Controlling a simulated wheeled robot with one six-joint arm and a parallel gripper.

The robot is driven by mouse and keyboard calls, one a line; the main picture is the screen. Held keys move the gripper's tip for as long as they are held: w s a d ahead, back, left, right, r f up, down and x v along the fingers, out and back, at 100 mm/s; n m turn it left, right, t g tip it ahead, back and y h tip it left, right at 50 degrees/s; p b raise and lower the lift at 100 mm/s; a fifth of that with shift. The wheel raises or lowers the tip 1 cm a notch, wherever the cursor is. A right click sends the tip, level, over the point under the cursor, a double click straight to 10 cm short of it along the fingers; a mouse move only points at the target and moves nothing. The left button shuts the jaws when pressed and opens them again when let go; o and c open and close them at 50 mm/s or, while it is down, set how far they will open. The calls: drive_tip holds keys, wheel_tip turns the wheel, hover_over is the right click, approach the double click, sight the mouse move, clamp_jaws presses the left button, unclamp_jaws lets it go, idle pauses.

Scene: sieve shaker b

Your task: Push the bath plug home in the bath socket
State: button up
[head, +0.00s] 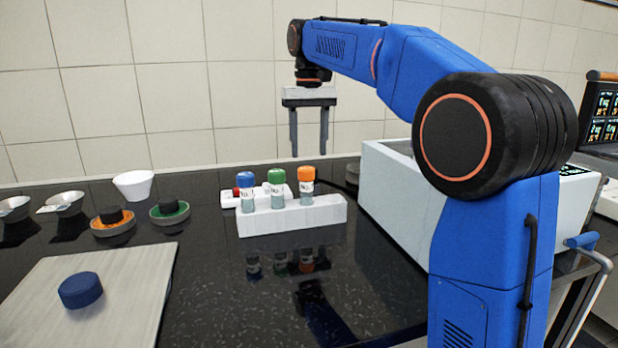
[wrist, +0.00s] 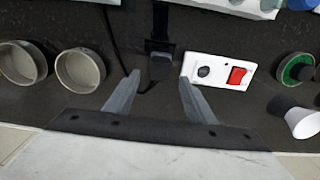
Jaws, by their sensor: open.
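My gripper (head: 309,155) is open and empty, pointing down high above the back of the bench. Its two fingers also show in the wrist view (wrist: 160,77). A black block that looks like the bath plug (wrist: 160,66) lies on the bench below, seen between the fingertips and apart from them. The bath socket appears to be the white box (wrist: 217,72) with a dark round recess and a red rocker switch. The plug is beside the box, not in the recess. In the head view the box (head: 229,200) is partly hidden behind the tube rack.
The white tube rack (head: 300,217) holds blue, green and orange-capped tubes in front of the socket. A large white bath box (head: 400,205) stands right. A white funnel (head: 134,185) and green disc (head: 170,211) stand left. Two round pans (wrist: 80,70) lie near the plug's cord.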

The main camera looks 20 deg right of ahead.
drive_tip(key=shift+f, duration=3.6)
clamp_jaws()
drive_tip(key=shift+r, duration=3)
drive_tip(key=shift+r, duration=0.15)
drive_tip(key=shift+r, duration=1.4)
drive_tip(key=shift+a, duration=0.1)
